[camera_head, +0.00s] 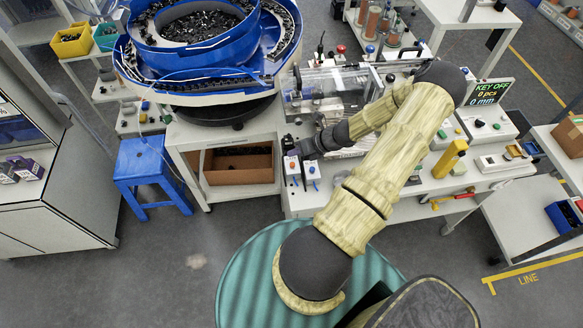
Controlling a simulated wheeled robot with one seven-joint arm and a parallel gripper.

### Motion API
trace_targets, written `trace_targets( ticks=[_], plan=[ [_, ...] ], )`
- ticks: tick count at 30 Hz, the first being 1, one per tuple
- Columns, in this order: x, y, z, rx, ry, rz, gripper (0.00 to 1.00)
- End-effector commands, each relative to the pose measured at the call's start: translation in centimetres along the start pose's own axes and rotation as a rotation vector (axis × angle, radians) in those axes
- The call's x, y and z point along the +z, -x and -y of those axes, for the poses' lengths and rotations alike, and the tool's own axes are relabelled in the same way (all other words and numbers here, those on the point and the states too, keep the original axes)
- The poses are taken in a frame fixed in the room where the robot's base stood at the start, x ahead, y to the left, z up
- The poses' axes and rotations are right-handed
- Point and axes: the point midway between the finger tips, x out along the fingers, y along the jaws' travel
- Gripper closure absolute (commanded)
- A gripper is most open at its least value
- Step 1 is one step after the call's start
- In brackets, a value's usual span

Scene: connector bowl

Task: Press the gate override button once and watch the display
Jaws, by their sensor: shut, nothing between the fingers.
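The display (487,94) stands at the right of the bench and reads "KEY OFF", "0 pcs" and "0 mm". Two small white boxes sit at the bench's front left corner. One carries a red button (291,153), the other a blue button (312,169). No label on either can be read, so I cannot tell which is the gate override button. My gripper (303,148) is shut and empty, just above and beside these boxes. It is small and dark here, and I cannot tell whether it touches anything. My arm hides part of the bench.
A blue bowl feeder (208,75) full of dark parts stands left of the bench. Below it are a cardboard box (240,165) and a blue stool (152,168). A clear-covered machine (325,85) is behind my gripper. A yellow post (449,158) stands at right.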

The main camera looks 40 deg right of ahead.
Motion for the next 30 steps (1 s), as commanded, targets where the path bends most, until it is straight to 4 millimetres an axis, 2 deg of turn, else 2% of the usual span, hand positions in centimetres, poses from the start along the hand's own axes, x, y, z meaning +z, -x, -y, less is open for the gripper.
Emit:
trace_targets(
  ticks=[1, 9, 30],
  plan=[
    [-0.6, -0.8, 0.6, 0.0, -0.001, 0.0, 1.0],
    [-1.6, -2.1, 1.6, -0.001, 0.0, 0.0, 1.0],
    [-1.6, -2.2, 1.6, 0.0, 0.001, -0.001, 1.0]
  ],
)
